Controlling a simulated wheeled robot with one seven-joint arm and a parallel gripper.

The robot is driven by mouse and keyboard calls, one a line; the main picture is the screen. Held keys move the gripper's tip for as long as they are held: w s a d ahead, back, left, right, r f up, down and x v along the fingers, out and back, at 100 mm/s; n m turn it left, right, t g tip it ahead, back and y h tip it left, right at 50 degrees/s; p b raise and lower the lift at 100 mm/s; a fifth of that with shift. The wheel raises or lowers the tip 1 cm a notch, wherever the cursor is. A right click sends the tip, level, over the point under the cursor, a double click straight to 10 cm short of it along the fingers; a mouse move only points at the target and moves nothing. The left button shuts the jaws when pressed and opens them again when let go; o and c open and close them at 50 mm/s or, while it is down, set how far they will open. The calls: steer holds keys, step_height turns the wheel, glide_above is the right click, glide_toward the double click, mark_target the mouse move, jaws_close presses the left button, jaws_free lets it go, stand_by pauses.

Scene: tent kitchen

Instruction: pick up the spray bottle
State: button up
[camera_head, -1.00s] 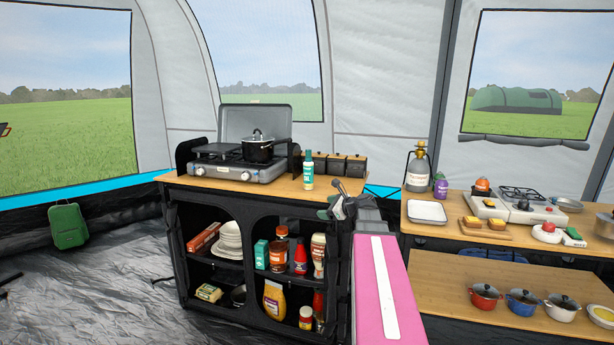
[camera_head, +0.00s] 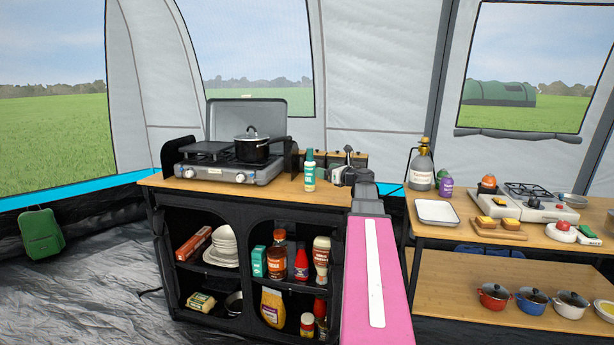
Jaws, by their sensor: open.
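A slim white-and-green bottle (camera_head: 310,172), which I take as the spray bottle, stands upright on the wooden top of the black cabinet (camera_head: 270,190), right of the camp stove. My gripper (camera_head: 337,172) is open and empty just right of the bottle, at about the height of its label. A small gap shows between them in the picture; how far apart they are in depth I cannot tell. My pink forearm (camera_head: 376,270) reaches up from below.
The stove (camera_head: 225,170) with a black pot (camera_head: 252,148) stands left of the bottle. Dark canisters (camera_head: 358,160) stand behind my gripper.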

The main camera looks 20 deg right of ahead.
mark_target(310, 166)
steer(key=x, duration=0.9)
steer(key=shift+w+a+f, duration=0.15)
steer(key=shift+w, duration=0.15)
steer(key=c, duration=1.1)
